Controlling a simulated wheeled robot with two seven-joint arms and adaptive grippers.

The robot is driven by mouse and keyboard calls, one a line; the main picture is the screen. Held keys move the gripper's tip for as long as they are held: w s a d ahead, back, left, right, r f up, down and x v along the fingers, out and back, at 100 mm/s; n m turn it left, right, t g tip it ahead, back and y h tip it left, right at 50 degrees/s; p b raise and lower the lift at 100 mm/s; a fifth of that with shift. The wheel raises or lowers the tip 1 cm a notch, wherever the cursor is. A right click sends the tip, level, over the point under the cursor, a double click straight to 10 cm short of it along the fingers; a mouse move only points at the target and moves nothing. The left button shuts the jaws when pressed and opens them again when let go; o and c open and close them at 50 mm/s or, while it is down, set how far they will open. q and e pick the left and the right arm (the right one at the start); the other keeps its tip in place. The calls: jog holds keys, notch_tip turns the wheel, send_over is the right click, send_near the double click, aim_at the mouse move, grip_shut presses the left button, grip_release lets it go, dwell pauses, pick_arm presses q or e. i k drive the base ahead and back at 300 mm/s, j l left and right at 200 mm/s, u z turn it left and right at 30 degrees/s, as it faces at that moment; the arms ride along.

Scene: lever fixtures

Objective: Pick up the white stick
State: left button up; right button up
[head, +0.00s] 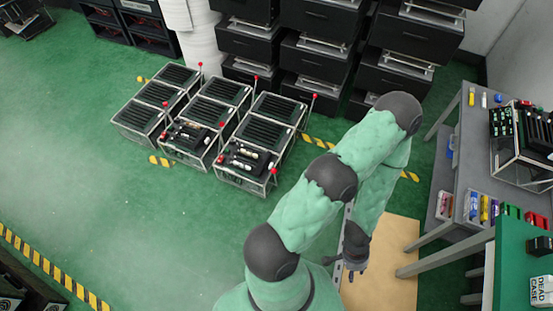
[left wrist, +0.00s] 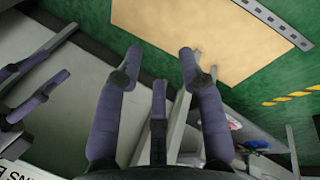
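I cannot make out a clear white stick. My left gripper (head: 352,258) hangs over a tan board on the floor in the head view, well away from that table top. In the left wrist view its purple-grey fingers (left wrist: 160,65) are spread with nothing between them. At that view's left edge are more purple-grey fingers, my right gripper (left wrist: 50,72), with gaps between them. It is not visible in the head view.
The grey table (head: 450,150) carries a rack (head: 525,150) and coloured items on a lower shelf. A green bench (head: 520,265) stands at the lower right. Lever fixtures (head: 205,125) with red knobs stand left of my arm. Black drawers (head: 320,55) line the back.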

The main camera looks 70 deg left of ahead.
aim_at(234, 162)
jog(key=u, duration=2.8)
jog(key=i+j+z, duration=0.15)
jog(key=i+j, duration=0.65)
jog(key=i+j+z, duration=0.1)
jog(key=i+j, duration=0.7)
jog(key=j, duration=0.15)
